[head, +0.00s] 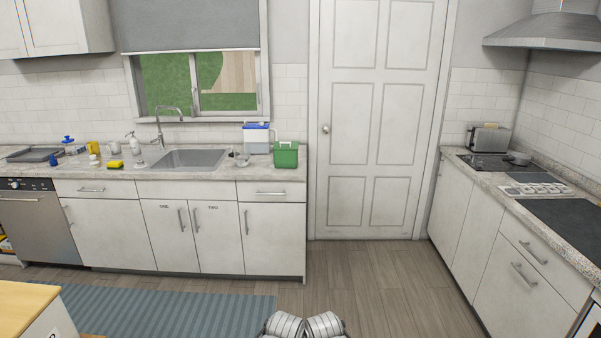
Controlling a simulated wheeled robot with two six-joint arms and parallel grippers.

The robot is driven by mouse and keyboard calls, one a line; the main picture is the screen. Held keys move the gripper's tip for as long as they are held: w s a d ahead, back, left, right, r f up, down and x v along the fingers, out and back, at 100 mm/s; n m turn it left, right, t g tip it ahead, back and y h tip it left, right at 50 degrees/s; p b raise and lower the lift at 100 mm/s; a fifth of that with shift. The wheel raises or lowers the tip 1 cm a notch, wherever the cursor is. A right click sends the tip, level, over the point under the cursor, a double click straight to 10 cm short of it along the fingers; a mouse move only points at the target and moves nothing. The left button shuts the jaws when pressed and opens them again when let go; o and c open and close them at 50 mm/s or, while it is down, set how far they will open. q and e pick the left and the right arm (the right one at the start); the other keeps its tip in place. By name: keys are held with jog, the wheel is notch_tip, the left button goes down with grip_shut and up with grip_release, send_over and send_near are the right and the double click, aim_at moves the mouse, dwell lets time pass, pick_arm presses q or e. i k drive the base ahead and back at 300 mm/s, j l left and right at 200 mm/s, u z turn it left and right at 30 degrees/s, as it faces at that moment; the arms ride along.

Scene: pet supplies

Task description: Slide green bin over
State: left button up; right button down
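The green bin (286,155) is a small open-topped container with a thin handle arched over it. It stands near the right end of the counter (210,176) under the window, close to the front edge. A clear container with a blue lid (256,137) stands just behind it to the left. Two grey rounded parts of my own body show at the bottom middle edge. Neither of my grippers can be made out, and nothing touches the bin.
The sink (190,160) is left of the bin, with bottles and a yellow sponge (115,164) beyond it. A white door (378,120) is right of the counter. Wooden floor (350,275) is clear ahead; a blue striped rug (170,310) and a wooden-topped table (22,305) lie left.

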aim_at(283, 159)
jog(key=i+u, duration=0.15)
jog(key=i, duration=1.7)
jog(key=i+j+z, duration=0.3)
jog(key=i+j, duration=0.25)
jog(key=i, duration=0.3)
jog(key=i+j+z, duration=0.3)
jog(key=i+j, duration=0.4)
jog(key=i, duration=0.05)
